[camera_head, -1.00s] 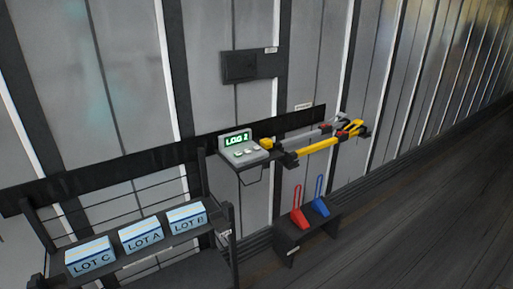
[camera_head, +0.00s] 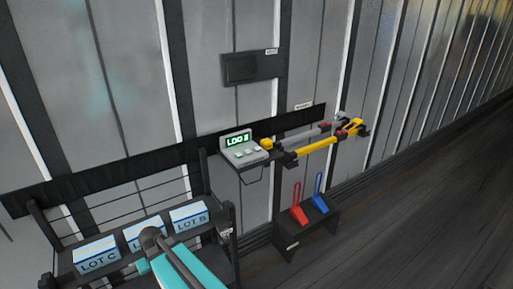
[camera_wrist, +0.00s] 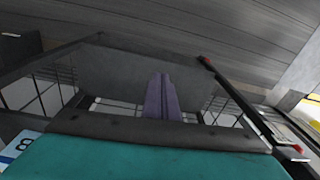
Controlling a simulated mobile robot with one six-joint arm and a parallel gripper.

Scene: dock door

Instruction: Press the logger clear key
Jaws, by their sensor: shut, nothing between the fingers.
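The logger (camera_head: 242,148) is a small grey console on a dark wall bracket, in the middle of the head view. Its lit green display (camera_head: 238,140) reads LOG and a character that is too blurred to tell. Several pale keys sit on its sloped front; their labels are too small to read. My gripper (camera_wrist: 162,82) shows in the wrist view as purple fingers, together and empty, over the dark shelving. I cannot make out the fingers in the head view, where my teal arm is at the bottom, below and left of the logger and apart from it.
A shelf rack (camera_head: 62,262) at lower left holds lot boxes; my arm partly covers the LOT A box (camera_head: 132,238). Yellow and grey barred tools (camera_head: 318,145) stick out right of the logger. A low stand (camera_head: 318,222) holds red and blue handles. Open floor lies at right.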

